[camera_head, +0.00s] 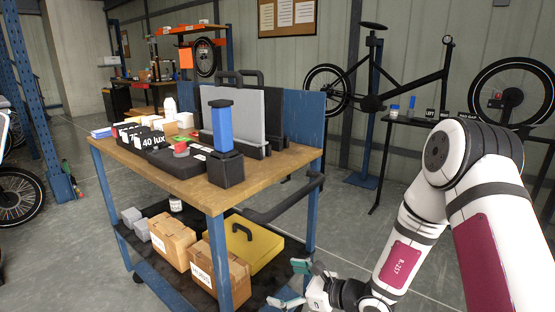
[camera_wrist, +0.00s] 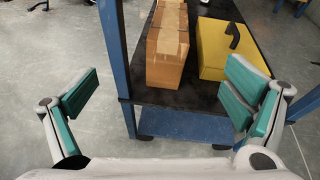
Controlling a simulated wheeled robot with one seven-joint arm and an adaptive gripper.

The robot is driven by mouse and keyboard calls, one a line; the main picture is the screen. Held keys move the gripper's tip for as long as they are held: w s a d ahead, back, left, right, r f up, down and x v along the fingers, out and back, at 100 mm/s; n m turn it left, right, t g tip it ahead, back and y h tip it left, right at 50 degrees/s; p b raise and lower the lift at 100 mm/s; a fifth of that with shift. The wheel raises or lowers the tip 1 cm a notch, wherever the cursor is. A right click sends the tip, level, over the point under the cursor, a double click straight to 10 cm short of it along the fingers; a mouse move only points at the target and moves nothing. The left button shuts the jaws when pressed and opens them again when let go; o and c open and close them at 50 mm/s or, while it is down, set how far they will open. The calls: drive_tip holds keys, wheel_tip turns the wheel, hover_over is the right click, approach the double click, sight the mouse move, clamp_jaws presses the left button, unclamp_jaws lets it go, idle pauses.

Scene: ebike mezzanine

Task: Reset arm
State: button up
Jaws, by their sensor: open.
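My gripper (camera_head: 290,284) is at the lower right in the head view, low beside the near right end of the cart, level with its lower shelf. In the wrist view my gripper (camera_wrist: 165,105) shows two green-padded fingers spread wide at left and right, with nothing between them. My white arm, with dark red panels, bends down to it from the right side of the head view.
A blue-legged cart with a wooden top (camera_head: 216,201) stands close by, carrying a black block with a blue cylinder (camera_head: 222,126). Its lower shelf holds cardboard boxes (camera_head: 205,273) and a yellow case (camera_head: 262,244). A bike (camera_head: 378,98) stands behind. Grey floor is open at left.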

drive_tip(key=s+a+r+n+g+y, duration=0.25)
drive_tip(key=s+r+n+g, duration=0.4)
drive_tip(key=r, duration=0.75)
drive_tip(key=s+r+n+g+h, duration=0.25)
drive_tip(key=s+r+n, duration=0.55)
drive_tip(key=s, duration=0.4)
drive_tip(key=s+d+r+n+t+h, duration=0.2)
drive_tip(key=s+d+n+h, duration=0.85)
drive_tip(key=s+d, duration=0.95)
wheel_tip(320, 180, up, 26)
drive_tip(key=s+m+t+h+p, duration=0.1)
drive_tip(key=t+p, duration=0.2)
drive_tip(key=p, duration=2.1)
drive_tip(key=shift+a+r, duration=0.15)
drive_tip(key=shift+r, duration=0.05)
